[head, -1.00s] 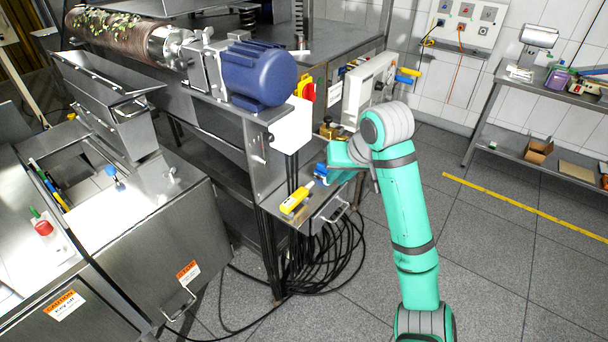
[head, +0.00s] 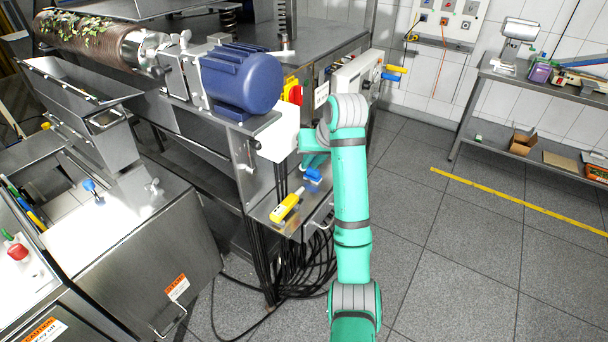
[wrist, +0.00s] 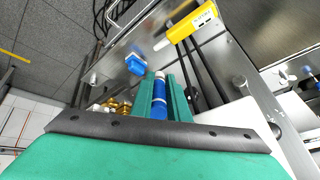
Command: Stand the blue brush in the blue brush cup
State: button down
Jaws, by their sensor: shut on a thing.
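My gripper (wrist: 160,80) is shut on a blue cylindrical piece with a pale band (wrist: 158,97), which I take to be the blue brush; its far end is hard to make out. In the head view my gripper (head: 312,161) is over the steel side shelf, partly behind my arm, and the held piece cannot be told apart there. A small blue block-like thing (head: 313,175) is on that shelf, close to the fingers; it also shows in the wrist view (wrist: 136,63), apart from the fingertips. I cannot tell whether it is the blue brush cup.
A yellow tool (head: 285,206) lies on the steel shelf (head: 265,211) left of the blue block. The blue motor (head: 241,82) and a white box (head: 279,134) stand close above. Black cables (head: 305,262) hang below. The floor to the right is clear.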

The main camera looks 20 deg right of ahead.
jog(key=w+f, duration=0.5)
jog(key=f, duration=0.1)
jog(key=shift+w+f, duration=0.15)
jog(key=shift+w, duration=0.25)
jog(key=shift+w+f, duration=0.1)
jog(key=shift+f, duration=1.5)
jog(key=shift+f, duration=0.65)
jog(key=c, duration=1.7)
grip_release()
jog(key=shift+o, duration=0.2)
jog(key=shift+w, duration=0.1)
jog(key=shift+a, duration=0.3)
jog(key=shift+d+r, duration=0.2)
jog(key=v, duration=1.3)
